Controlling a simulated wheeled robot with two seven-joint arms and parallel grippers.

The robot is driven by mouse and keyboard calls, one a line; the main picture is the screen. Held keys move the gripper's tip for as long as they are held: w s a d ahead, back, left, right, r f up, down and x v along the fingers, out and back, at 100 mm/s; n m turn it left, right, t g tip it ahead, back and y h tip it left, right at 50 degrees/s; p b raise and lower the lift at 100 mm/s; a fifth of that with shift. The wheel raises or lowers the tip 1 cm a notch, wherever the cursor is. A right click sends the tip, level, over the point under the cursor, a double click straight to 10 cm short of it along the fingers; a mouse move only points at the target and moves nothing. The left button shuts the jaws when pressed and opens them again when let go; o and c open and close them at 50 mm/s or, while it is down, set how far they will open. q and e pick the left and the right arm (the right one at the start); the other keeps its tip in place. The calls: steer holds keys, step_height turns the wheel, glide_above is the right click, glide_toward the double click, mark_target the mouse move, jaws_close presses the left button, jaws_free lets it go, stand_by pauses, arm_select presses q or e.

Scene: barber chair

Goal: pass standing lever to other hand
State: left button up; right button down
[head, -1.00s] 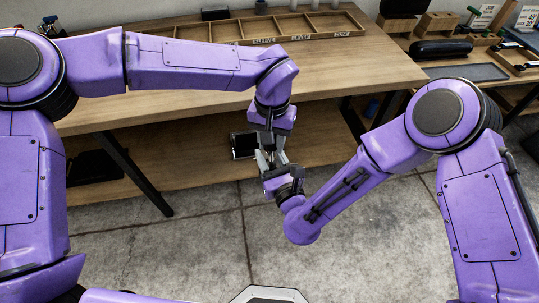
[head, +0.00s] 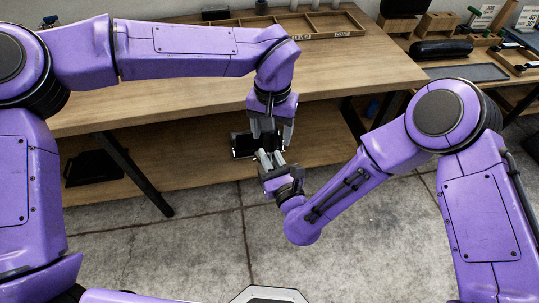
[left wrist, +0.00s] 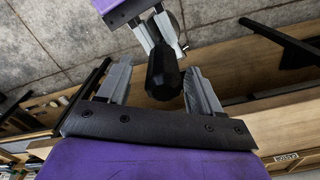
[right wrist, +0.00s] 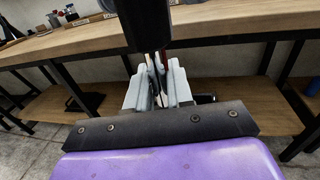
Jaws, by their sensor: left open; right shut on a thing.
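The standing lever shows its black handle (left wrist: 163,75) in the left wrist view and again at the top of the right wrist view (right wrist: 145,20). My right gripper (head: 270,160) is shut on the lever's other end; its fingers also show in the right wrist view (right wrist: 158,88). My left gripper (head: 271,128) is open just above it, pointing down. In the left wrist view the handle stands between the left fingers (left wrist: 158,85), with visible gaps on both sides. In the head view the lever is hard to make out against the dark box behind.
The wooden workbench (head: 350,75) is behind the grippers, with a divided wooden tray (head: 330,28) at its back. A dark box (head: 241,146) lies on the lower shelf (head: 200,174) behind the grippers. The concrete floor (head: 200,245) in front is clear.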

arm_select(q)
step_height(320, 180, up, 8)
steer(key=shift+r, duration=0.15)
steer(key=shift+s+a, duration=0.1)
steer(key=shift+s, duration=0.15)
steer(key=s+a+f+n+t+y, duration=0.3)
steer(key=s+a+f+n+y, duration=0.25)
steer(key=s+n, duration=0.2)
steer(key=a+f+n+t, duration=0.1)
steer(key=a+f, duration=0.3)
steer(key=f, duration=0.4)
steer(key=s+a+f+t, duration=0.1)
steer(key=a+f, duration=0.2)
steer(key=f, duration=0.5)
steer(key=a+f+n+t, duration=0.15)
steer(key=a+f, duration=0.25)
steer(key=f, duration=0.4)
steer(key=s+a+f+g+h, duration=0.1)
steer(key=s+a+f, duration=0.4)
steer(key=s, duration=0.3)
steer(key=s+a+f+g+h, duration=0.1)
steer(key=s+a+f+g, duration=0.1)
steer(key=s+a+f, duration=0.3)
steer(key=s, duration=0.4)
steer(key=shift+s+a+f+m, duration=0.15)
steer(key=shift+m, duration=0.25)
